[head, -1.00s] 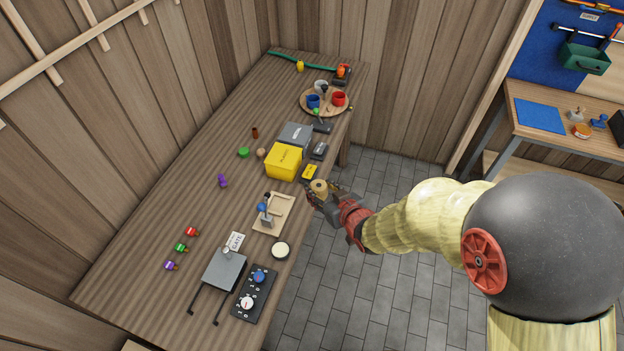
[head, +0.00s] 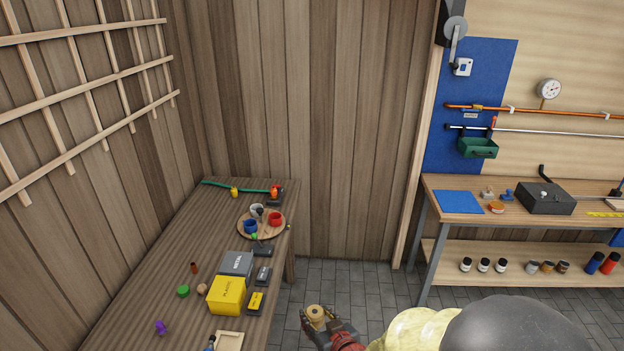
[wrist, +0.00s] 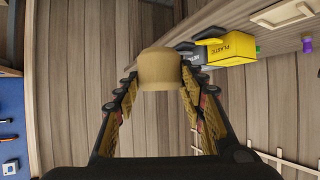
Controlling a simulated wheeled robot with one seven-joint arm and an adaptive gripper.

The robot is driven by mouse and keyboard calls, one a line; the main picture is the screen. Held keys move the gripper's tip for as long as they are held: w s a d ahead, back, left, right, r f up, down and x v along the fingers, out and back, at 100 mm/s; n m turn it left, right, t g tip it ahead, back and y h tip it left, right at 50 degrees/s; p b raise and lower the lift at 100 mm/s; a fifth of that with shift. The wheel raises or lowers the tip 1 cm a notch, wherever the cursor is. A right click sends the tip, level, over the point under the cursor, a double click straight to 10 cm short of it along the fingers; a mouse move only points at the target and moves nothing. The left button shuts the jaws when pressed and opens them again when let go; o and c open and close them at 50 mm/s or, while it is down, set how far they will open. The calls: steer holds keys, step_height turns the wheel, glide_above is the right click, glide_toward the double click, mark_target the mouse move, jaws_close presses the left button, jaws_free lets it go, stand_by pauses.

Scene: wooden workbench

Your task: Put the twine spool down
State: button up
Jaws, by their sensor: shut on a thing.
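The tan twine spool (head: 317,315) is held in my gripper (head: 322,326) at the bottom of the head view, off the right side of the wooden workbench (head: 150,270), with the grey tiled floor behind it. In the wrist view the spool (wrist: 160,70) sits between the two fingers of my gripper (wrist: 160,88), which are shut on it. Its lower end is hidden in the wrist view.
Near the bench's right edge stand a yellow box (head: 226,296) marked plastic, a grey box (head: 236,264) and a round wooden tray (head: 243,232) with cups. A second bench (head: 530,208) with a blue mat (head: 458,202) stands at right. Floor lies between the benches.

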steer(key=d+f+m+h, duration=0.2)
steer(key=d+f, duration=0.2)
steer(key=d, duration=0.5)
steer(key=d+f+m+t+h, duration=0.1)
steer(key=d+f, duration=0.3)
steer(key=d, duration=0.5)
steer(key=shift+s+f+m+h, duration=0.15)
steer(key=shift+s+m+h, duration=0.25)
steer(key=shift+m+h, duration=0.45)
steer(key=shift+d, duration=0.1)
